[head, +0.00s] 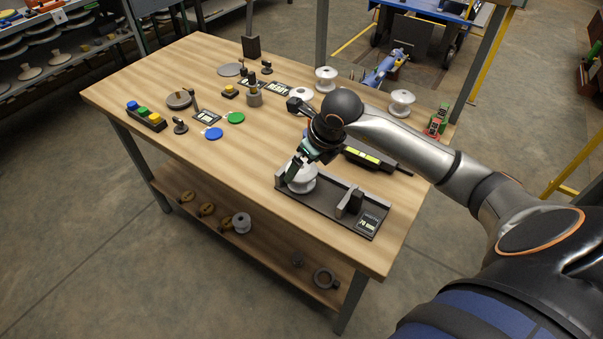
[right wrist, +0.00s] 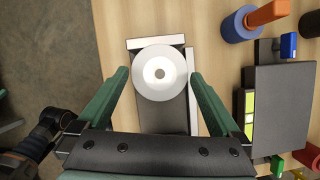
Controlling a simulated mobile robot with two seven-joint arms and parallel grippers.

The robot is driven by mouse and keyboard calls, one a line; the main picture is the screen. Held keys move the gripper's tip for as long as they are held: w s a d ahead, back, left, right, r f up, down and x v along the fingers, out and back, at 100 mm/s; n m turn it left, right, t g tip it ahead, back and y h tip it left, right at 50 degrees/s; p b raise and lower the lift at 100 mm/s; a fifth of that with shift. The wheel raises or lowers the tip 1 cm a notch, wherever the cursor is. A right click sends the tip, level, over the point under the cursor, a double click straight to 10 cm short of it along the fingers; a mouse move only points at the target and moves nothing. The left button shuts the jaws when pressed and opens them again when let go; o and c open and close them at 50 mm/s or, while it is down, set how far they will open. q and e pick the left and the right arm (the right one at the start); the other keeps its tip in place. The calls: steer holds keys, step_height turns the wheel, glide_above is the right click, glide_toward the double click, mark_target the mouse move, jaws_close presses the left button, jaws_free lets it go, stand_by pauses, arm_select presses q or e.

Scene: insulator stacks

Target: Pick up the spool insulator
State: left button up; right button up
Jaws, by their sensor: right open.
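The white spool insulator (head: 301,180) stands at the left end of a dark rail-like fixture (head: 331,204) near the table's front edge. My right gripper (head: 300,166) is above it, pointing down, and partly hides its top. In the right wrist view, the spool insulator (right wrist: 160,72) shows as a round white disc with a small bright centre. The green fingers of my right gripper (right wrist: 159,78) are open on both sides of it, with a visible gap at each side. Whether the fingers reach down to its waist I cannot tell. My left gripper is not in view.
A black device with yellow-green panels (head: 367,156) lies just behind the fixture. More white spools (head: 326,79) (head: 402,103) stand at the table's back. Coloured discs (head: 235,118) and small stands lie to the left. The front-left tabletop is clear.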

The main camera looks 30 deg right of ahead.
steer(key=shift+x, duration=1.45)
steer(key=shift+c, duration=0.4)
steer(key=shift+r, duration=0.1)
steer(key=c, duration=1.3)
steer(key=shift+w, duration=0.1)
jaws_close()
steer(key=shift+r, duration=0.15)
